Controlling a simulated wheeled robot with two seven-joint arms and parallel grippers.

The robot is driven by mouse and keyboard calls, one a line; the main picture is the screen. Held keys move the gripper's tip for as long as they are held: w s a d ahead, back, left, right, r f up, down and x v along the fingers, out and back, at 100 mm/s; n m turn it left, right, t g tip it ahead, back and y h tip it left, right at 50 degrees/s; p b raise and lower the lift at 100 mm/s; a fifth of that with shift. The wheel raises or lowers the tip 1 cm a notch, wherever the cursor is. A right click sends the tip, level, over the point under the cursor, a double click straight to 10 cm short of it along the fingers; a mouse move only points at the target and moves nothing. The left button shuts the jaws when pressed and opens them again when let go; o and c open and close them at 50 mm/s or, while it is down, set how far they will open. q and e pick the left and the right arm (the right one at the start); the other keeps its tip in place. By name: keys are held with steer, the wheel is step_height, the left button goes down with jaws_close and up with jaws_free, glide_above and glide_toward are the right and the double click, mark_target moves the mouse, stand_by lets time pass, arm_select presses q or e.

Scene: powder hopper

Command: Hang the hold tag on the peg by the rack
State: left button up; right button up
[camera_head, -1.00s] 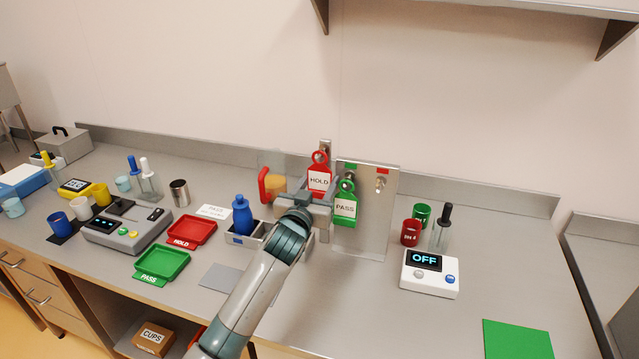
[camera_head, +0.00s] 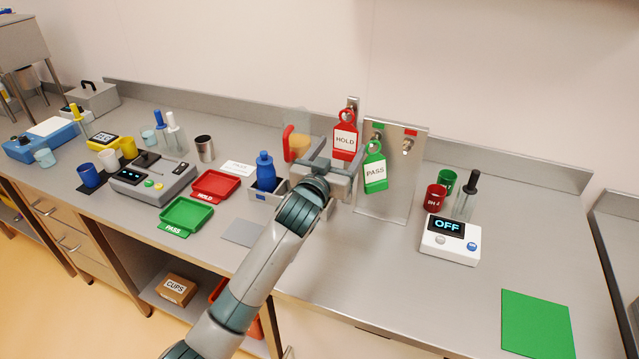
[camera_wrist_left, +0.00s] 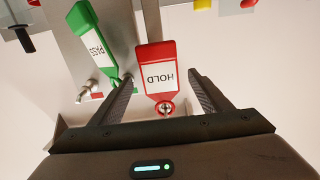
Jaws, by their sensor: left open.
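The red hold tag (camera_head: 345,142) hangs by its ring in front of a small metal wall plate (camera_head: 352,103), left of the peg board. In the left wrist view the tag (camera_wrist_left: 158,74) sits between the two fingers, with a gap on each side, and a round metal peg end shows in its ring. My left gripper (camera_head: 340,160) is open around the tag, just in front of it. The green pass tag (camera_head: 375,173) hangs to the right on the metal board (camera_head: 392,195). The board's peg under the red mark (camera_head: 407,147) is bare. My right gripper is not in view.
A grey holder with a blue bottle (camera_head: 266,172) and a red-handled item (camera_head: 289,142) stand just left of my gripper. A white device reading OFF (camera_head: 450,240) and red and green cups stand right. The counter before the board is clear.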

arm_select(q)
steer(key=b+v, duration=0.3)
steer(key=v, duration=1)
steer(key=shift+s, duration=0.1)
